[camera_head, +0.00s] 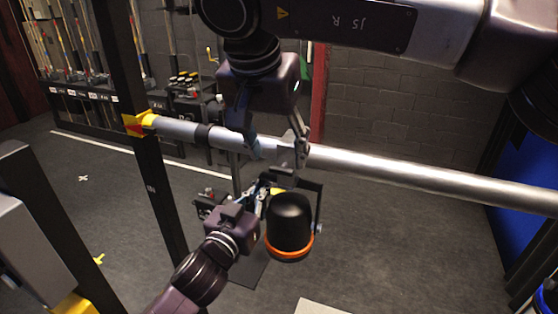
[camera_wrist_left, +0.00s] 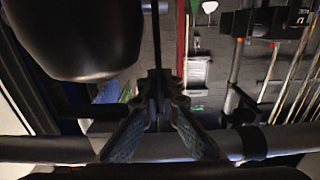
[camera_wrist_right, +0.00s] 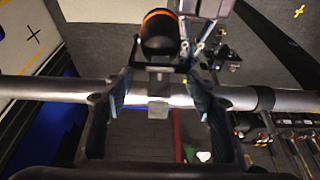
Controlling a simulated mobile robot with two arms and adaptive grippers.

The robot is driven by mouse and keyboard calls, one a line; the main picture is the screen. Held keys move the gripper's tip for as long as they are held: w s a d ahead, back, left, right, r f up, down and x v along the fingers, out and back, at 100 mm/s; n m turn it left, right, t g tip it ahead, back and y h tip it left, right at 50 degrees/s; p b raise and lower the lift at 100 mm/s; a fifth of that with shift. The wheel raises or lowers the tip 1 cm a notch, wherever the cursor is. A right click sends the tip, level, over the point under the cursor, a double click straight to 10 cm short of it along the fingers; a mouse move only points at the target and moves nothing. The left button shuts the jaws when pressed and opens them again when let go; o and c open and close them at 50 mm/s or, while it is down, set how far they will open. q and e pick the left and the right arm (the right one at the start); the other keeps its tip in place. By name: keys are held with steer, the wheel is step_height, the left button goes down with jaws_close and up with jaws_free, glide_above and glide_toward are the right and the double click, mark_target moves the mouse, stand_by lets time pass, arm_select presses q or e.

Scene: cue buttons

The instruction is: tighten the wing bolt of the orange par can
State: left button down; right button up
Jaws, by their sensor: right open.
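The orange par can (camera_head: 290,222) is a black can with an orange ring at its lower end. It hangs in a dark yoke (camera_head: 319,205) below a silver pipe (camera_head: 420,180). It also shows in the right wrist view (camera_wrist_right: 160,38). A silver clamp (camera_wrist_right: 158,88) sits on the pipe; I cannot make out the wing bolt clearly. My right gripper (camera_head: 278,150) comes from above, open, with its fingers on either side of the clamp. My left gripper (camera_head: 264,190) is below the pipe, beside the can. Its fingertips (camera_wrist_left: 161,80) are together at what looks like the yoke's left side.
A black post (camera_head: 155,150) with a yellow bracket (camera_head: 140,122) carries the pipe's left end. A tool rack (camera_head: 90,80) stands at the back left. A blue panel (camera_head: 540,165) is at the right. The floor right of the can is clear.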

mark_target(281, 169)
steer(key=shift+x, duration=1.7)
